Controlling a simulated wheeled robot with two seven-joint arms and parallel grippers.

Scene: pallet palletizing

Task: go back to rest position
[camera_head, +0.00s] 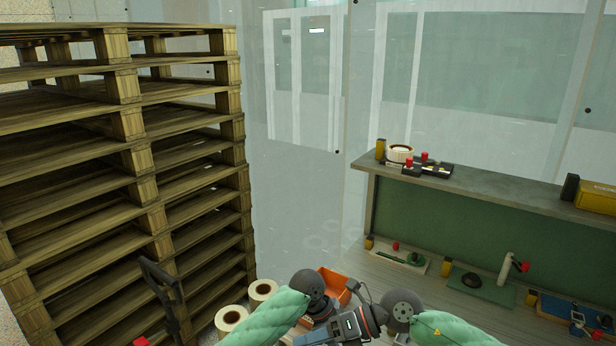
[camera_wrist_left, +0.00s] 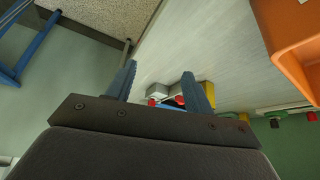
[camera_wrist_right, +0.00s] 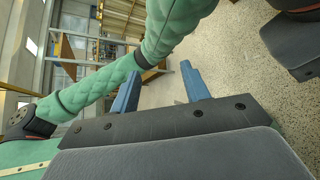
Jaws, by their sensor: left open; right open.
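My right gripper (camera_wrist_right: 160,72) is open and empty in the right wrist view, with its two blue fingers apart. A green padded arm of mine crosses that view above it. My left gripper (camera_wrist_left: 158,72) is open and empty in the left wrist view, its blue fingers pointing over a pale surface. In the head view my two green arms come together at the bottom centre, in front of the workbench (camera_head: 480,190). My right gripper (camera_head: 345,327) shows there as a dark shape between the arm joints; its fingertips are hard to make out.
A tall stack of wooden pallets (camera_head: 125,130) fills the left. An orange bin (camera_head: 335,284) and tape rolls (camera_head: 262,290) lie near my arms. The bench holds tools, a yellow case (camera_head: 596,197) and a green mat (camera_head: 480,288). Glass panels (camera_head: 300,90) stand behind.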

